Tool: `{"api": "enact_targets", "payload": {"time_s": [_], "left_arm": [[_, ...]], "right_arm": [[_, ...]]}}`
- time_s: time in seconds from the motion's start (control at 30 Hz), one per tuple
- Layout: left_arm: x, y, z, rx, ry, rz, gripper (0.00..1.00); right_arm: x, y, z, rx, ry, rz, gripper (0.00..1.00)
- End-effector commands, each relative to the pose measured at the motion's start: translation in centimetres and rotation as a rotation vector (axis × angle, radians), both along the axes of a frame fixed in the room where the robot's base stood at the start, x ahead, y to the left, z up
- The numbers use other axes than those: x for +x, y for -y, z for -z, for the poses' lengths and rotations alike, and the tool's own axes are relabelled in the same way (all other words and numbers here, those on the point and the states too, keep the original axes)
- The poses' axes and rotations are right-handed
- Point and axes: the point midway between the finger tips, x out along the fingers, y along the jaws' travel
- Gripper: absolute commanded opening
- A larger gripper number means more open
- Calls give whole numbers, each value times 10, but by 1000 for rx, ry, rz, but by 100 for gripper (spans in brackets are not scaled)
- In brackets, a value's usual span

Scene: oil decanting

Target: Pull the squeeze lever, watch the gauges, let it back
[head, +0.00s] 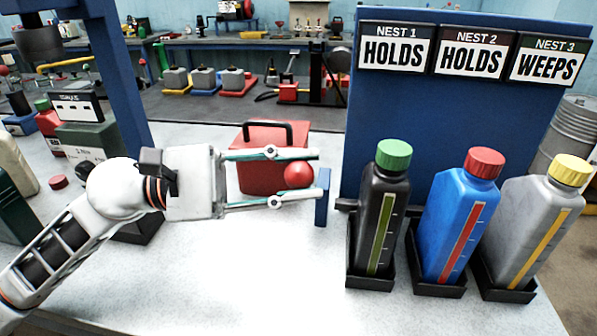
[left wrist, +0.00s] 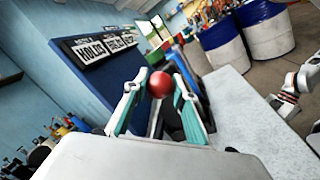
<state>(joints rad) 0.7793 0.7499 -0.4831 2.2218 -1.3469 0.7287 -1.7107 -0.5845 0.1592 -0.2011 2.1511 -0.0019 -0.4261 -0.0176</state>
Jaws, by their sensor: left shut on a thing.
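My left gripper (head: 312,174) is shut on the red ball knob (head: 299,174) of the squeeze lever, with one finger on each side of it. The knob also shows between the fingers in the left wrist view (left wrist: 159,84). A short blue upright (head: 322,197) stands just beyond the fingertips, beside the blue panel (head: 400,120). I see no dial gauge that I can make out. The bottles carry level strips: green on the black bottle (head: 392,190), red on the blue bottle (head: 445,225), yellow on the grey bottle (head: 515,230). My right gripper is not seen.
Signs read NEST 1 HOLDS (head: 397,47), NEST 2 HOLDS (head: 470,52) and NEST 3 WEEPS (head: 547,60). The bottles stand in black trays. A red box (head: 262,135) with a black handle sits behind my gripper. The front middle of the white table (head: 240,275) is clear.

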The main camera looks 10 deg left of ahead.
Motion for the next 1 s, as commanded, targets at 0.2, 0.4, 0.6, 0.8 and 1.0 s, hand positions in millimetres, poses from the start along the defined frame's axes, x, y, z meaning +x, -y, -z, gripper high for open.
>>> {"api": "enact_targets", "payload": {"time_s": [0.2,0.4,0.6,0.8,1.0], "left_arm": [[0,0,0,0,-2,0,43],[0,-1,0,-1,-1,-1,43],[-2,-17,3,0,-4,-3,43],[-8,-55,8,2,-7,-4,43],[-14,-91,12,0,-5,-2,43]], "right_arm": [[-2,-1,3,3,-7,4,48],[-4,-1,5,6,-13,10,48],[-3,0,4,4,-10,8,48],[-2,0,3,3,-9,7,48],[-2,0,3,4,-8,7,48]]}}
